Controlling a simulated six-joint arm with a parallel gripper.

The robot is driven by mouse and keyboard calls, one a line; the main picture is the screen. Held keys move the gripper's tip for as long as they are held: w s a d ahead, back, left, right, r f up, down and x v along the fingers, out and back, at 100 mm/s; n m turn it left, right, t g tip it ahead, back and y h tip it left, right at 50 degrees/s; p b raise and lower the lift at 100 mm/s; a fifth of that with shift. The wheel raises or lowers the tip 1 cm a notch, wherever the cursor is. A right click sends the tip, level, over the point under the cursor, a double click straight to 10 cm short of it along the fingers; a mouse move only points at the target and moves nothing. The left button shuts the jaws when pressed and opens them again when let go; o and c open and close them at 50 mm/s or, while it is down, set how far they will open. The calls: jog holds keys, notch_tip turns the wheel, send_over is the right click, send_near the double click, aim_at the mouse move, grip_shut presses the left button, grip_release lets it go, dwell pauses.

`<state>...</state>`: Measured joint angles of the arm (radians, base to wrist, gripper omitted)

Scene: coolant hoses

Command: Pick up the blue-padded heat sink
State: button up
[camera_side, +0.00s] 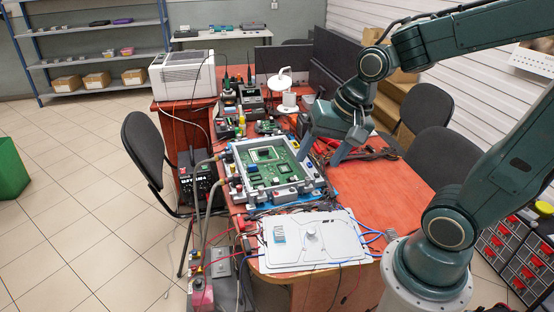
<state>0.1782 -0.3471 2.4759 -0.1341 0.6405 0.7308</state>
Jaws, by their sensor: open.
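A small finned grey-blue block (279,234), which looks like a heat sink, sits on the left part of a silver plate (340,252) at the front of the table. Whether it has a blue pad is too small to tell. My gripper (321,154) is open and points down above the right back side of the grey frame that holds the green circuit board (285,168). It is well behind and above the plate, apart from the block. Nothing shows between its fingers. A small blue part (253,168) is on the left of the board.
Blue hoses (370,237) run from the plate's right edge, and cables crowd its left. A white round-topped stand (286,90) rises at the back. The red tabletop (385,190) is clear right of the frame.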

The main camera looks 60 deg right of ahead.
jog(key=w+d+f+m+y, duration=0.1)
jog(key=w+d+f+m, duration=0.1)
jog(key=f+m, duration=0.6)
jog(key=w+d+f+m+g+y, duration=0.1)
jog(key=w+d+f+m, duration=0.2)
jog(key=f+m, duration=0.5)
jog(key=shift+w+f+m+y, duration=0.15)
jog(key=shift+w+m+y, duration=0.15)
jog(key=shift+w+m, duration=0.85)
jog(key=shift+s+f+m, duration=0.1)
jog(key=shift+s+m, duration=0.1)
jog(key=shift+m, duration=0.05)
send_over(280, 230)
jog(key=s+d, duration=0.1)
jog(key=s, duration=0.1)
jog(key=shift+w+d+f, duration=0.1)
jog(key=shift+w+f, duration=0.05)
jog(key=shift+f, duration=1.75)
jog(key=shift+w+d+f, duration=0.1)
jog(key=shift+f, duration=1.8)
jog(key=shift+f, duration=0.15)
jog(key=shift+x, duration=2.55)
